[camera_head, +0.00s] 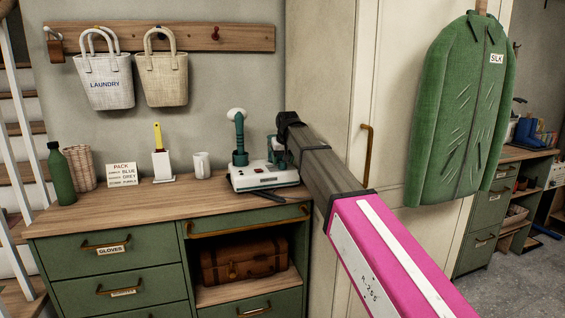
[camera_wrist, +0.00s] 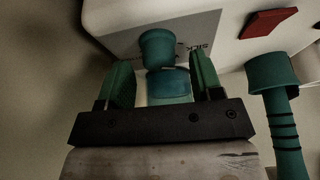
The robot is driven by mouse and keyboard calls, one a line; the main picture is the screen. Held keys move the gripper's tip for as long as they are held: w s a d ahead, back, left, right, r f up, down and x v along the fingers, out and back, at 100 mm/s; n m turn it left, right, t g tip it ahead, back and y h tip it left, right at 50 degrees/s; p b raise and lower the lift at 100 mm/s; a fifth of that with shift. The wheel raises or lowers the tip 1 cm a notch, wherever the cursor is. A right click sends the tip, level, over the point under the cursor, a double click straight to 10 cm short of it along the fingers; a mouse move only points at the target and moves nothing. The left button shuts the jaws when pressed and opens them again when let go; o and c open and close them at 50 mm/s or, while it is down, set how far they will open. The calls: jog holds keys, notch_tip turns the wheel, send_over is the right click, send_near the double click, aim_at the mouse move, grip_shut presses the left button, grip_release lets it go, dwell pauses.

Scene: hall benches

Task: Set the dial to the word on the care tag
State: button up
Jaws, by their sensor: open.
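A green jacket (camera_head: 462,110) hangs on the tall cabinet, and its white care tag (camera_head: 496,59) reads SILK. A white steamer unit (camera_head: 262,178) stands on the bench top. In the wrist view its teal dial (camera_wrist: 157,46) sits on a grey plate (camera_wrist: 203,32) with lettering upside down, where SILK seems readable. My gripper (camera_wrist: 160,72) is open, with its green fingers to either side of the dial's near part; I cannot tell whether they touch it. In the head view my gripper (camera_head: 279,150) is at the unit's back right. The dial's setting cannot be read.
A teal post (camera_head: 239,135) with a white head rises from the unit's left. A red switch (camera_wrist: 268,22) is beside the plate. A white mug (camera_head: 202,165), a brush holder (camera_head: 162,166) and a PACK sign (camera_head: 122,175) stand left. The bench's front left is clear.

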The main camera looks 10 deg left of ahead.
jog(key=v, duration=0.9)
jog(key=shift+r, duration=0.3)
jog(key=shift+s, duration=0.1)
